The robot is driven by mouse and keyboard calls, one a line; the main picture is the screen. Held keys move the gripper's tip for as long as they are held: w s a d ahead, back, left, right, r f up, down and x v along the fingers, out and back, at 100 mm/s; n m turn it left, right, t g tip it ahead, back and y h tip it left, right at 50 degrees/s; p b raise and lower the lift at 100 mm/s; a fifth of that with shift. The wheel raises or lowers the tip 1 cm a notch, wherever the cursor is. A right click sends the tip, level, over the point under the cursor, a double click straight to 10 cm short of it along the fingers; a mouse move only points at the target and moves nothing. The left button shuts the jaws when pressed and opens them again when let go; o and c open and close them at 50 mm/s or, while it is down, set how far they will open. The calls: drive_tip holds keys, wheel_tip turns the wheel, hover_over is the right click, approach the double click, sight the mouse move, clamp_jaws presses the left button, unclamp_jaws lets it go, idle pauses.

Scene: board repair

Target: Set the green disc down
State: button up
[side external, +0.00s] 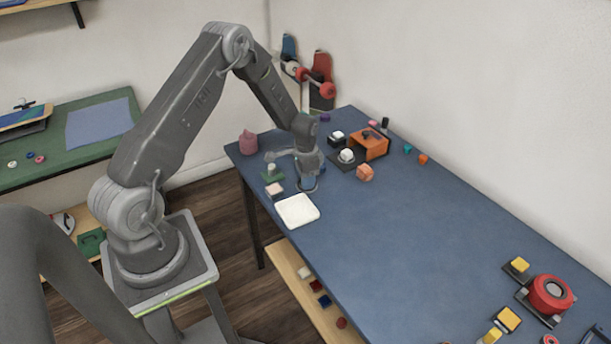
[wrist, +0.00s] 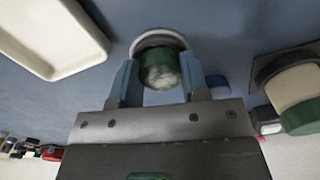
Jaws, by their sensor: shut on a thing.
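In the wrist view a green disc (wrist: 160,72) sits between the two blue fingers of my gripper (wrist: 160,78), which is shut on it. A white ring-like rim (wrist: 158,38) shows just beyond the disc; I cannot tell whether the disc touches it. In the side view my gripper (side external: 308,182) points down close above the blue table (side external: 420,220), right of a small green block and behind the white tray. The disc is too small or hidden to make out there.
The white tray (side external: 297,210) lies at the table's near edge; it also shows in the wrist view (wrist: 50,40). An orange box (side external: 370,144) stands behind right. The table's middle is clear.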

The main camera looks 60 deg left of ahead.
drive_tip(key=shift+f, duration=0.3)
drive_tip(key=o, duration=1)
drive_tip(key=shift+s+d, duration=0.1)
drive_tip(key=shift+c, duration=0.2)
drive_tip(key=s+d+r+t, duration=0.1)
drive_tip(key=d+r, duration=0.2)
drive_tip(key=r, duration=0.8)
drive_tip(key=s+d+r, duration=0.1)
drive_tip(key=d+r, duration=0.2)
drive_tip(key=r, duration=0.8)
drive_tip(key=s+d+r+n+t, duration=0.1)
drive_tip(key=s+d+r, duration=0.3)
drive_tip(key=s, duration=0.3)
drive_tip(key=s+d+r+n+t, duration=0.1)
drive_tip(key=s+d+r+t, duration=0.1)
drive_tip(key=s+d+r, duration=0.2)
drive_tip(key=s+d+r+n+t, duration=0.1)
drive_tip(key=s+d+r, duration=0.3)
drive_tip(key=s, duration=0.6)
drive_tip(key=d, duration=0.2)
drive_tip(key=shift+d+t, duration=0.3)
drive_tip(key=shift+d, duration=0.1)
drive_tip(key=shift+s, duration=0.1)
